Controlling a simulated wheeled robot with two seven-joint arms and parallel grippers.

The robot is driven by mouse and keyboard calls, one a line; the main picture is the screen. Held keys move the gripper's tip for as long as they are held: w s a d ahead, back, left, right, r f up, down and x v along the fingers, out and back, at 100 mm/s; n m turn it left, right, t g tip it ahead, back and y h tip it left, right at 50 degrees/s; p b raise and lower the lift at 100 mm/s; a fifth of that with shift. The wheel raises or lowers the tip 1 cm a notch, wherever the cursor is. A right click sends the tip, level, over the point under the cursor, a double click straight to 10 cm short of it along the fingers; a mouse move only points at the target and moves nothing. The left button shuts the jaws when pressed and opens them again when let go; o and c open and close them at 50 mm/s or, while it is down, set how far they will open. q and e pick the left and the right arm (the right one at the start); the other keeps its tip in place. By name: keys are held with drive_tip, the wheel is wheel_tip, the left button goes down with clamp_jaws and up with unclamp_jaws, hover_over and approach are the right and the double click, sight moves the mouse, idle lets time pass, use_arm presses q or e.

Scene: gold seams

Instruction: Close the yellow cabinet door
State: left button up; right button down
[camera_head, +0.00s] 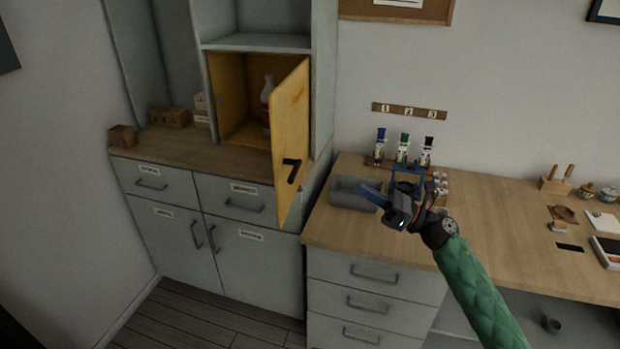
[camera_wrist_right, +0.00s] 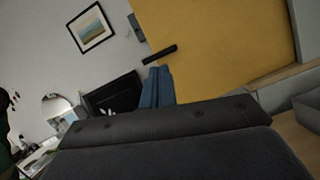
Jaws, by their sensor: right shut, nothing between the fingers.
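The yellow cabinet door (camera_head: 291,135) bears a black 7 and stands open, swung out from the yellow-lined compartment (camera_head: 230,92). My right gripper (camera_head: 366,189) is to the right of the door, above the desk by the grey tray. Its blue fingers point left toward the door, are shut and hold nothing; a gap shows between them and the door. In the right wrist view the fingers (camera_wrist_right: 157,86) show in front of the yellow door (camera_wrist_right: 220,40), near a dark bar on it. My left gripper is not in view.
A pale bottle (camera_head: 267,100) stands inside the compartment. A grey tray (camera_head: 352,194) and several nutcracker figures (camera_head: 403,148) stand on the desk (camera_head: 480,235). Small brown boxes (camera_head: 168,117) stand on the counter left of the compartment.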

use_arm(q)
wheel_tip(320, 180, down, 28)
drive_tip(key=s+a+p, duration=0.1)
drive_tip(key=p, duration=0.6)
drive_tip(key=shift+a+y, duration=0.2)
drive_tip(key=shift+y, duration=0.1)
use_arm(e)
drive_tip(key=w+a+r+n+g, duration=0.2)
drive_tip(key=w+a+n+g, duration=0.1)
drive_tip(key=a, duration=1)
drive_tip(key=shift+a+n+g+h, duration=0.25)
drive_tip(key=shift+n+g+h, duration=0.25)
drive_tip(key=shift+n, duration=0.4)
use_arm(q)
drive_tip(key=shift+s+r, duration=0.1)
use_arm(e)
drive_tip(key=shift+r, duration=0.1)
